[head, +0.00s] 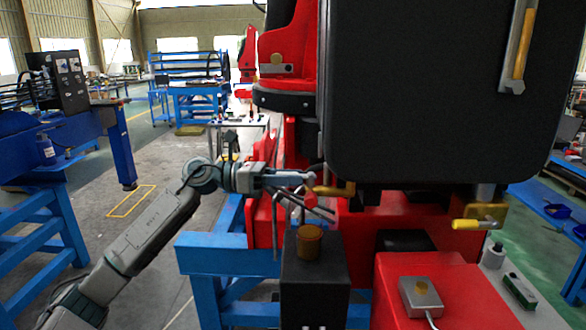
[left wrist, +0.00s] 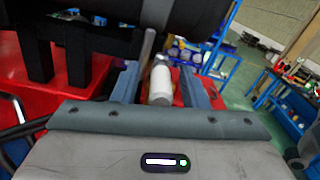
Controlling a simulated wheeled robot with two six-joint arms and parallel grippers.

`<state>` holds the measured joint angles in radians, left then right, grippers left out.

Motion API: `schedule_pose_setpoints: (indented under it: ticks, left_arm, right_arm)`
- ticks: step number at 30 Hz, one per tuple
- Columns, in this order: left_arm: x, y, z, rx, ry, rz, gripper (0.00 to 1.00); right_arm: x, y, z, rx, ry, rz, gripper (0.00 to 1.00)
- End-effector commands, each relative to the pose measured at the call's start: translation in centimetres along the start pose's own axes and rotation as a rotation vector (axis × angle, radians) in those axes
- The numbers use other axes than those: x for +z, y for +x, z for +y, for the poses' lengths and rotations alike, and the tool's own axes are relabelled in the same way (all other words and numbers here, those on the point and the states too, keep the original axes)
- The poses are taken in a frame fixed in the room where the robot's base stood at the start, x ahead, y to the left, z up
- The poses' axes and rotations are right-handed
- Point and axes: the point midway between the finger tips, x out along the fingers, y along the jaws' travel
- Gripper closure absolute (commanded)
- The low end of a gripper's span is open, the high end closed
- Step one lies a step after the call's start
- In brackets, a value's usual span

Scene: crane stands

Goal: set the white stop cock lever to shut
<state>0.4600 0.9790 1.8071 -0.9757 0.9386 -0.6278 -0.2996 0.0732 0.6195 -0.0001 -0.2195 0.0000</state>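The white lever (left wrist: 160,82) shows in the left wrist view, with a grey metal stem running up from it toward a dark body. It lies between the two fingers of my left gripper (left wrist: 161,90), which is open, with a gap on each side of the lever. In the head view my left gripper (head: 308,190) is at the lower left of the big black panel, next to a brass-coloured fitting (head: 335,190). The white lever cannot be told clearly from the gripper there. My right gripper is not in view.
The large black panel (head: 430,95) overhangs the gripper on the right. Below stand a black box with a brown round top (head: 309,243), a blue frame (head: 212,253) and a red block with a grey switch box (head: 422,298). A yellow-handled lever (head: 468,224) is farther right.

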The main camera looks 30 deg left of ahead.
Motion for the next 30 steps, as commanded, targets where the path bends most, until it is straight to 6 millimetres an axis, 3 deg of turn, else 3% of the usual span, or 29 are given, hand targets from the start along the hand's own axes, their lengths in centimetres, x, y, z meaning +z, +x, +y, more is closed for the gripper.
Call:
schedule_pose_setpoints:
  ticks: [13,19,20,30]
  left_arm:
    - [0.0,0.73,-0.02,0.0,0.0,0.0,0.6]
    - [0.0,0.72,-0.01,0.0,0.0,0.0,0.98]
    - [0.01,0.72,-0.01,0.0,0.0,0.0,1.0]
    - [-0.07,0.74,-0.1,-0.015,0.0,0.003,1.0]
  right_arm:
    - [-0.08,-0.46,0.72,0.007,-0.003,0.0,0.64]
    - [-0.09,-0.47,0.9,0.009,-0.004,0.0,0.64]
    - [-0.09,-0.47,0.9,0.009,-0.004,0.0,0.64]
    - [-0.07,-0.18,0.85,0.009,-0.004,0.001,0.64]
